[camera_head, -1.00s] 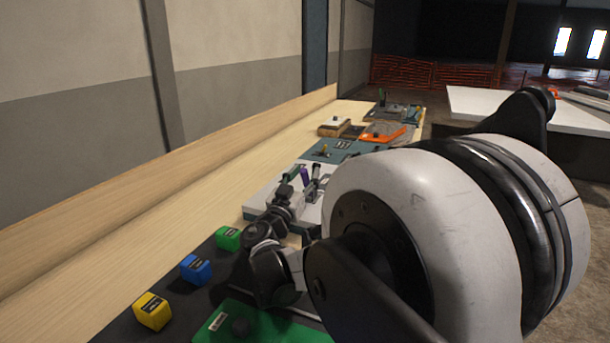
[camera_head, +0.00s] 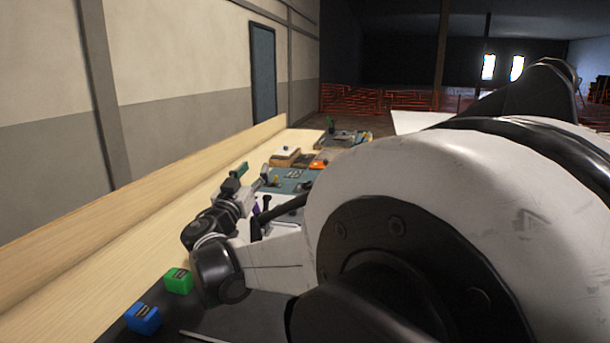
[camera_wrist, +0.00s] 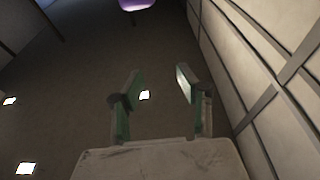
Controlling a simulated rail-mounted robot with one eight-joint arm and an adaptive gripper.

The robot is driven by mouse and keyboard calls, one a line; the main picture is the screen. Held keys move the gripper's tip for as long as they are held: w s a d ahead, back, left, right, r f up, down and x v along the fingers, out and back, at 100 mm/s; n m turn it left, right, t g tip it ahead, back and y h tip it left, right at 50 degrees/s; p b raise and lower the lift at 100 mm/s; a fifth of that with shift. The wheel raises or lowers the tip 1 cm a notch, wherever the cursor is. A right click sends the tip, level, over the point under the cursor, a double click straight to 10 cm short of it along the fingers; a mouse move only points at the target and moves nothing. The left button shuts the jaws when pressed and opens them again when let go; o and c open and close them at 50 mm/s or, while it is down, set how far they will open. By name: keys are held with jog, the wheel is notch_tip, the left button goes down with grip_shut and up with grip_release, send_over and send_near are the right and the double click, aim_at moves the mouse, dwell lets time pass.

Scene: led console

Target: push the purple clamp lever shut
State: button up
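The purple clamp lever (camera_head: 256,209) shows only as a small purple patch in the head view, mostly hidden behind my arm. A purple, rounded piece (camera_wrist: 138,4) is cut off by the top edge of the wrist view; it looks like part of the lever, but I cannot be sure. My gripper (camera_wrist: 159,80) has green-padded fingers standing apart with nothing between them. In the head view, my gripper (camera_head: 254,172) is above and beside the purple patch, apparently apart from it. Whether the lever is open or shut cannot be seen.
A green block (camera_head: 178,281) and a blue block (camera_head: 144,317) lie at the near left. An orange panel (camera_head: 318,164) and other console modules stand farther along the wooden bench (camera_head: 150,222). A wall runs along the left. My arm hides much of the right side.

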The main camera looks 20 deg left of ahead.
jog(key=shift+w, duration=0.1)
jog(key=c, duration=0.3)
jog(key=w+d+m+g+h+p, duration=0.1)
jog(key=w, duration=0.1)
jog(key=w+d+m+g+h+p, duration=0.1)
jog(key=w+p, duration=0.1)
jog(key=w+d+m+g+h+p, duration=0.1)
jog(key=w+p, duration=0.1)
jog(key=shift+w+d+r+g+h, duration=0.15)
jog(key=shift+d+r+g+h, duration=0.15)
jog(key=shift+d+g, duration=0.1)
grip_shut()
notch_tip(320, 180, up, 2)
jog(key=s+a+r+g+y+p, duration=0.1)
jog(key=s+g+y+p, duration=0.15)
jog(key=g+p, duration=1.1)
jog(key=shift+g, duration=0.65)
jog(key=f, duration=0.3)
jog(key=a+f, duration=0.1)
jog(key=f, duration=0.3)
jog(key=s+a+f, duration=0.1)
jog(key=f, duration=0.3)
jog(key=shift+s+f, duration=0.4)
jog(key=shift+s, duration=0.1)
